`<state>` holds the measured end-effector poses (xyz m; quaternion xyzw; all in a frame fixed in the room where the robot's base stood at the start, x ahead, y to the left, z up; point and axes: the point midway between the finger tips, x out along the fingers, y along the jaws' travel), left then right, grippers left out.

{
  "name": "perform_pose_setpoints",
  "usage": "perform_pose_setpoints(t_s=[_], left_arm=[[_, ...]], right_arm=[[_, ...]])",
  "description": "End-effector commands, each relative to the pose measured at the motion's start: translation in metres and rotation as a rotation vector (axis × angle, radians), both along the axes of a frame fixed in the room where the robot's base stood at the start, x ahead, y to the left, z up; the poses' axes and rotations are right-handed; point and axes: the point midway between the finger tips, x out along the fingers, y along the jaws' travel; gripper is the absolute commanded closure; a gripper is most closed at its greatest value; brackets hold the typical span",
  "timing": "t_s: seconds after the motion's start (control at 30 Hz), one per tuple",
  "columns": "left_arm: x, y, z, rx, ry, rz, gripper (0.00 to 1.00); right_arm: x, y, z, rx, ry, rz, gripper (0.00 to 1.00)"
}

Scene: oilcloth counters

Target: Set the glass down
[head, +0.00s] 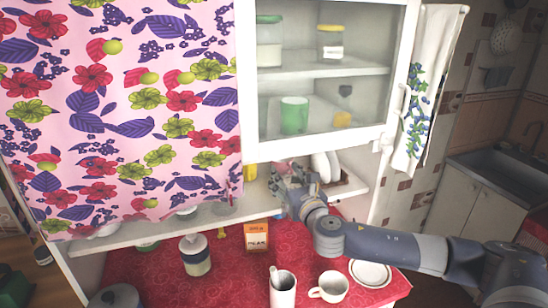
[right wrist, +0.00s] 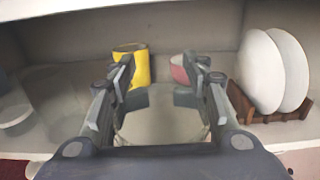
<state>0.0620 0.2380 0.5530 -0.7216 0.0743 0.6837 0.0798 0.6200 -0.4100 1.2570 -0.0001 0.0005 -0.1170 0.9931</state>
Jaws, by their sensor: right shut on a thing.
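My right gripper (head: 280,182) reaches into the open shelf (head: 225,213) under the glass-fronted cabinet. In the right wrist view the gripper (right wrist: 160,92) is shut on a clear glass (right wrist: 163,128), between its two fingers. The glass is see-through and its outline is faint; I cannot tell whether its base touches the shelf board. In the head view I cannot make out the held glass clearly. My left gripper is not in view.
Behind the fingers stand a yellow cup (right wrist: 131,66) and a red-and-grey cup (right wrist: 180,70). White plates (right wrist: 262,72) stand in a wooden rack (right wrist: 250,108) to the right. Below, a white mug (head: 329,287) and an orange box (head: 257,237) stand on the red oilcloth (head: 225,270).

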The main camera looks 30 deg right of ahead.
Motion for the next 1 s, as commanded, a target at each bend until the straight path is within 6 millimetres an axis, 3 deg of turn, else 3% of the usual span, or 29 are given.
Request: perform_pose_setpoints(t_s=[0.2,0.4,0.7,1.0], left_arm=[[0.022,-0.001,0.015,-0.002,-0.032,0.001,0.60],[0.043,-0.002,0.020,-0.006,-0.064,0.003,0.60],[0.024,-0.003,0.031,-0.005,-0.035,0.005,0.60],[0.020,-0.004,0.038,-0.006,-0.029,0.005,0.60]], right_arm=[[0.034,-0.009,0.003,-0.001,-0.004,-0.002,1.00],[0.045,-0.011,0.002,-0.001,-0.002,-0.001,1.00],[0.082,-0.019,0.004,-0.001,-0.003,-0.001,1.00],[0.079,-0.019,-0.001,-0.001,-0.002,0.000,1.00]])
